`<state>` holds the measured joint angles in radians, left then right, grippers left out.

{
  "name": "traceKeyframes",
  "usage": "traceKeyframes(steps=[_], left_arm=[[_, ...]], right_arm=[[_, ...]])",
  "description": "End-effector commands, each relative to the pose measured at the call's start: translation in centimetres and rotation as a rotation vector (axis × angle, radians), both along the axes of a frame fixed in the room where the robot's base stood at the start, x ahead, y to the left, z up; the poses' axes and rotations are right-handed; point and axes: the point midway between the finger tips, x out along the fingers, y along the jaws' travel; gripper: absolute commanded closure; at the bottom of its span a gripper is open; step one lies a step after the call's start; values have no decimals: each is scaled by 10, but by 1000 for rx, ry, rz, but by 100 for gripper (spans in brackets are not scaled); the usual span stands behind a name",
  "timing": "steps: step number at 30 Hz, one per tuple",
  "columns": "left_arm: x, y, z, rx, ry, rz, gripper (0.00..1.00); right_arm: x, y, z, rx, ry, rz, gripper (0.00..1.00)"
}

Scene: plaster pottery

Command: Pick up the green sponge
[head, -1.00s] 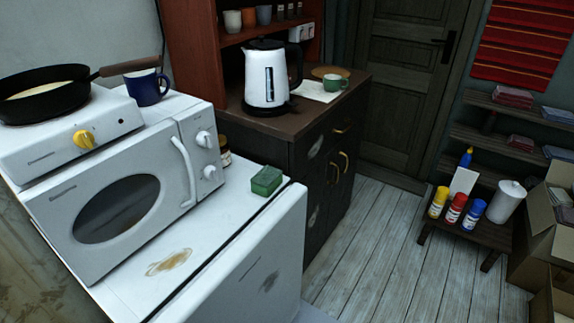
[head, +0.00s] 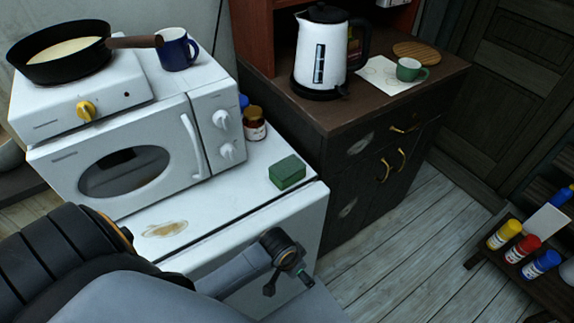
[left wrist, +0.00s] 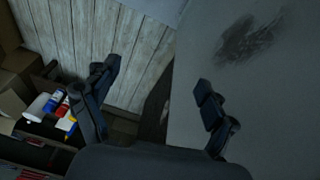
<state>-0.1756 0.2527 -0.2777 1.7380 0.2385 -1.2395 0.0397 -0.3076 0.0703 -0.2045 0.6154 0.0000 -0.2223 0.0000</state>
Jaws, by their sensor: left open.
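The green sponge (head: 287,172) lies flat on the white appliance top, near its right corner, to the right of the microwave. My left gripper (head: 286,270) is in front of the appliance and lower in the head view than the sponge, apart from it. In the left wrist view its two fingers (left wrist: 158,85) are spread with nothing between them. That view shows the smudged white appliance side and the plank floor, not the sponge. My right gripper is not in view.
The white microwave (head: 140,150) stands left of the sponge, with a jar (head: 254,124) behind. A brown stain (head: 165,229) marks the white top (head: 226,205). A dark cabinet (head: 345,150) with a kettle (head: 320,55) stands right. Paint bottles (head: 522,248) are at far right.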

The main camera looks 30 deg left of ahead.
Motion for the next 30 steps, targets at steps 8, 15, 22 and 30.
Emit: traceKeyframes(steps=[8,15,22,30], left_arm=[[57,-12,170,11,9,-213,15],[103,33,233,105,108,-259,15],[150,103,300,144,194,-144,15],[163,138,337,131,229,-65,15]], right_arm=[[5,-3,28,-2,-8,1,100],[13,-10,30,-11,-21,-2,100],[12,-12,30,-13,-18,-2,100],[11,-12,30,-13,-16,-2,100]])
